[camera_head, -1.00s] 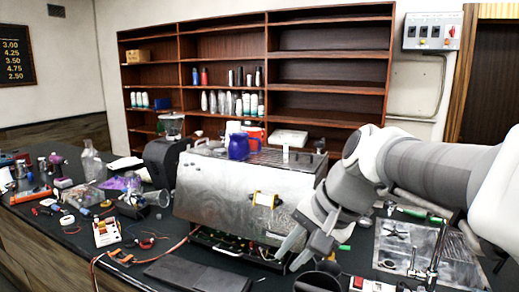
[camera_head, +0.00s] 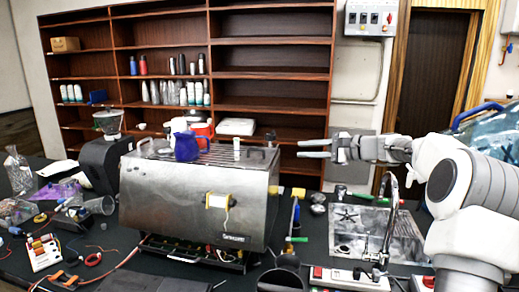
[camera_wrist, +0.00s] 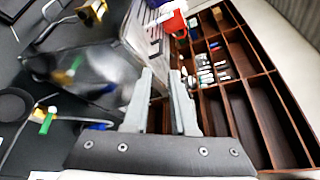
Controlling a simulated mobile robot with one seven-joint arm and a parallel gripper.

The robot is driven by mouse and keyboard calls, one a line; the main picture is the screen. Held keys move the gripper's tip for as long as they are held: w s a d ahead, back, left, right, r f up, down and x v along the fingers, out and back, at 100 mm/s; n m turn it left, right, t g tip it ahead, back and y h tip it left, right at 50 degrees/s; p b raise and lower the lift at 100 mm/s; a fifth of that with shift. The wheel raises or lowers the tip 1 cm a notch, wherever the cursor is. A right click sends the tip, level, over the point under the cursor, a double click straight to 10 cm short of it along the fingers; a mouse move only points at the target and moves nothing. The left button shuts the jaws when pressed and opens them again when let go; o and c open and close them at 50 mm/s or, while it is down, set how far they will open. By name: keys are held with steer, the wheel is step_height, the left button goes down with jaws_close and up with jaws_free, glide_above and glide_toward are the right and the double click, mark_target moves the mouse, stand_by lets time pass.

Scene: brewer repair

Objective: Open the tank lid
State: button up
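The brewer (camera_head: 195,195) is a steel box machine on the dark counter, with a rail around its top. A small dark knob or handle (camera_head: 271,136) stands at the top's right end; I cannot tell whether it belongs to the tank lid, and no lid is clearly seen raised. My gripper (camera_head: 299,148) is right of the brewer's top, pointing left, its fingers apart and empty. The wrist view shows both fingers (camera_wrist: 161,74) with a gap between them, and the brewer's blurred steel side (camera_wrist: 90,72) to the left.
A blue jug (camera_head: 187,147), a red container (camera_head: 203,130) and a white cup (camera_head: 237,148) stand on the brewer. A sink (camera_head: 350,222) with a tall tap (camera_head: 390,215) lies to the right. Wooden shelves (camera_head: 270,65) stand behind. Tools and cables crowd the front left.

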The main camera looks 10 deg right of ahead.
mark_target(258, 150)
steer(key=p+x, duration=0.4)
steer(key=x, duration=1.3)
steer(key=shift+w, duration=0.2)
jaws_close()
stand_by(0.7)
